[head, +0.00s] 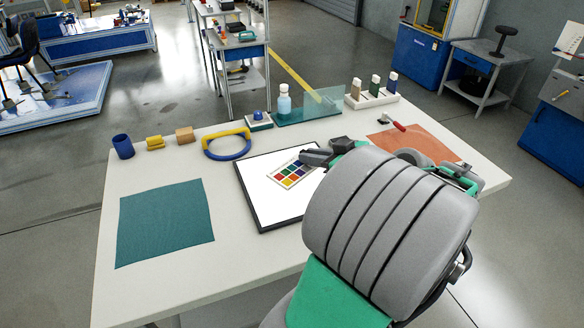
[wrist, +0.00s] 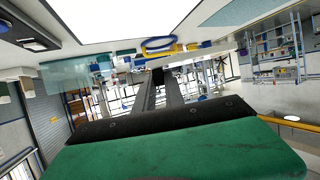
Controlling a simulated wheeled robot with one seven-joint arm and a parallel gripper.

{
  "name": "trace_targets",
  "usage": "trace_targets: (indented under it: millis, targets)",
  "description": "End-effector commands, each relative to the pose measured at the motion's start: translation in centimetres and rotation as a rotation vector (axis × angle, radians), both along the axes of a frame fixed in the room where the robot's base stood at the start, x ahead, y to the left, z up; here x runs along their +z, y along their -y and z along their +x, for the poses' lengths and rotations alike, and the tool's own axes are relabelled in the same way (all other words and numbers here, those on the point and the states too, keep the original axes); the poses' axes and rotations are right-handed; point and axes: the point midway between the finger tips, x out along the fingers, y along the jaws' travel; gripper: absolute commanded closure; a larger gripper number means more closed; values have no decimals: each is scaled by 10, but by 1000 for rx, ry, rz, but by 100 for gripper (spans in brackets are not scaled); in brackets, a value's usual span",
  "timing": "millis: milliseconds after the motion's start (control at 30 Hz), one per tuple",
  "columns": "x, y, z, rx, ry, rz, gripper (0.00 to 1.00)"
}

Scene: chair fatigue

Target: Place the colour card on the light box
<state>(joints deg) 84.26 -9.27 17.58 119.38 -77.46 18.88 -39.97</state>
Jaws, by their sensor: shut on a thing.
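The colour card (head: 291,174) is a small white card with rows of coloured patches. In the head view it appears over the upper right part of the light box (head: 268,207), a white panel with a dark frame lying on the table. My gripper (head: 310,158) is at the card's right end and shut on it. I cannot tell whether the card touches the panel or is held just above it. My arm hides the box's right side.
On the white table (head: 150,290) lie a teal cloth (head: 164,222) and an orange cloth (head: 419,144). A blue-yellow handle (head: 228,146), a bottle (head: 284,102), a glass plate (head: 318,106) and a rack (head: 371,98) stand behind the light box. The front left table is clear.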

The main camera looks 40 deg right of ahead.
Motion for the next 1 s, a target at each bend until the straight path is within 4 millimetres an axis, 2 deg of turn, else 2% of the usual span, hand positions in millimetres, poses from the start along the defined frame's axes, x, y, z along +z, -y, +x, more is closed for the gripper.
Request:
trace_targets:
  millis: [33, 133, 200, 300, 600, 667, 767, 800, 900, 1000]
  targets:
    - [10, 17, -19, -21, 1, 2, 100]
    - [14, 33, -44, -33, 0, 1, 100]
    - [15, 38, -53, -36, 0, 0, 100]
    - [5, 40, -51, -33, -2, -4, 100]
    - [-22, 45, -9, -29, 0, -6, 100]
    - [-16, 47, 9, -26, -1, 3, 100]
    - [-28, 52, 38, -27, -2, 3, 100]
    - [-40, 54, 46, -30, -1, 7, 100]
    - [-61, 57, 62, -32, -2, 6, 100]
    - [-72, 60, 72, -33, 0, 2, 100]
